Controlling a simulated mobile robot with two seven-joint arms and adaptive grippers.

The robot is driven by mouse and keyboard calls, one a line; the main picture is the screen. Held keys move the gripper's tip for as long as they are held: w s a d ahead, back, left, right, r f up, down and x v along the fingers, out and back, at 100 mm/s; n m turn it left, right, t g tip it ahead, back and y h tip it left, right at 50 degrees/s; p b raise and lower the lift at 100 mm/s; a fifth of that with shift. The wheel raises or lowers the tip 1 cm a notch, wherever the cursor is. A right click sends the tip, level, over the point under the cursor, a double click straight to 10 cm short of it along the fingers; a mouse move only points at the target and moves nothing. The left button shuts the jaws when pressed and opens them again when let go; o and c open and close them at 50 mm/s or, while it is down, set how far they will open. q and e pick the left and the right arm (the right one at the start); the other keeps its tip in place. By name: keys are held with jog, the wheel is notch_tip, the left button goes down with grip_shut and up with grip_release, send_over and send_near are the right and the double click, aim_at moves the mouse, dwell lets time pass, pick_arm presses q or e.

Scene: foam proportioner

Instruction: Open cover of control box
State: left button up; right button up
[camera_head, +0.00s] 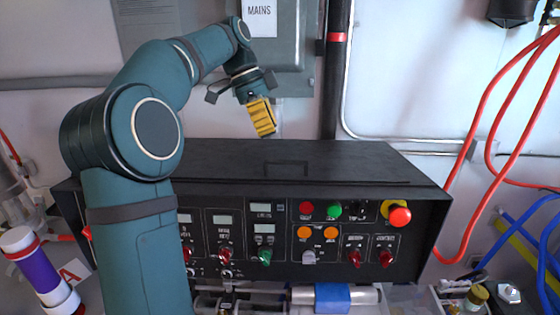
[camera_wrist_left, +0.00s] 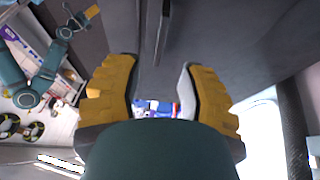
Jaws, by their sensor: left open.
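The control box is a black box with a flat, sloped cover (camera_head: 340,160) on top, and the cover looks shut. My left gripper (camera_head: 262,118) is above the cover's back edge, a little left of the handle, with yellow finger pads. In the left wrist view the left gripper (camera_wrist_left: 158,68) is open and empty. A dark bar (camera_wrist_left: 162,32), likely the handle, lies ahead of its fingertips, apart from them. My right arm (camera_wrist_left: 42,75) seems to show small at the left there; its finger state is unclear.
The box's front panel (camera_head: 285,235) carries buttons, red knobs and displays. A red emergency button (camera_head: 399,215) sticks out at its right. A grey MAINS box (camera_head: 285,55) and a dark pipe (camera_head: 337,80) stand behind. Red hoses (camera_head: 480,110) hang at the right.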

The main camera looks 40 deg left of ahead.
pick_arm(q)
jog(key=b+x, duration=0.1)
jog(key=x, duration=0.6)
jog(key=shift+d+f, duration=0.15)
jog(key=shift+f, duration=0.05)
grip_shut()
